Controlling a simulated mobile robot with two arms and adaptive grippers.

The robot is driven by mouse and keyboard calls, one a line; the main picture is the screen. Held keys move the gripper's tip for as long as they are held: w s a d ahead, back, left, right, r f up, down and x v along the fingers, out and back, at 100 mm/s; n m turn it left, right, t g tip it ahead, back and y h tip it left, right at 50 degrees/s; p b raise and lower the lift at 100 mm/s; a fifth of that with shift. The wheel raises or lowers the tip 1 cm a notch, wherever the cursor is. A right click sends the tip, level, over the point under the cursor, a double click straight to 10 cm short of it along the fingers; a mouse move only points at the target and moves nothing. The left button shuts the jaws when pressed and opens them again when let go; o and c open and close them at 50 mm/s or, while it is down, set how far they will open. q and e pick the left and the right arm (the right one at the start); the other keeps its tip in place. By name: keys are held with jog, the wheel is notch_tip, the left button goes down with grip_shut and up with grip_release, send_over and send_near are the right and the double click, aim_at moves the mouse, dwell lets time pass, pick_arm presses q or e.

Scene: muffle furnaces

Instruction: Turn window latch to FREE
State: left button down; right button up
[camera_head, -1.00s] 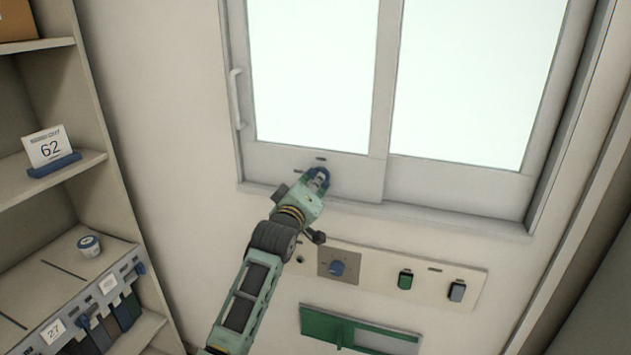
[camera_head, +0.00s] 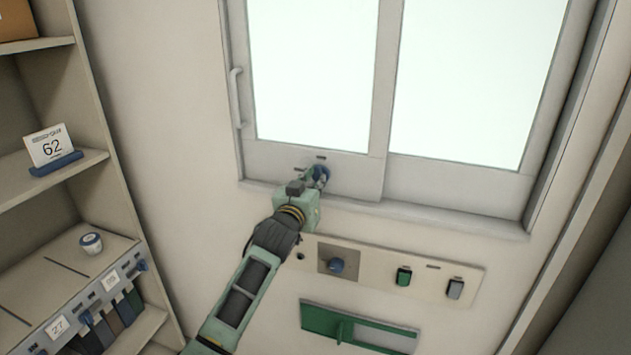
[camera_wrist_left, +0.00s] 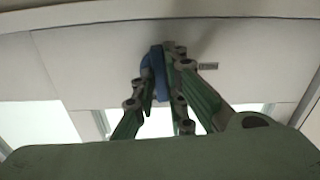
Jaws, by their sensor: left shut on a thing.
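The sliding window (camera_head: 312,165) stands in the wall ahead, with its lower frame rail facing me. The blue window latch (camera_head: 324,172) sits on that rail, partly covered by my gripper. My left gripper (camera_head: 316,178) is at the latch and shut on it. In the left wrist view the green fingers of the gripper (camera_wrist_left: 165,92) lie on both sides of the blue latch (camera_wrist_left: 153,68). Small dark marks (camera_head: 321,157) show on the rail by the latch; I cannot read them. My right gripper is out of view.
Below the window is a wall panel with a blue knob (camera_head: 337,265), a green switch (camera_head: 403,276) and a grey switch (camera_head: 455,288). A green handle plate (camera_head: 357,328) is lower. Shelves (camera_head: 60,173) stand at the left. A white handle (camera_head: 236,98) is on the window's left edge.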

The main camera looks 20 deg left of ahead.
pick_arm(q)
jog(key=shift+m, duration=0.5)
jog(key=c, duration=1.8)
grip_release()
jog(key=shift+s, duration=0.1)
jog(key=s, duration=1.1)
jog(key=shift+s+a, duration=0.2)
jog(key=shift+s, duration=0.2)
jog(key=shift+f, duration=0.15)
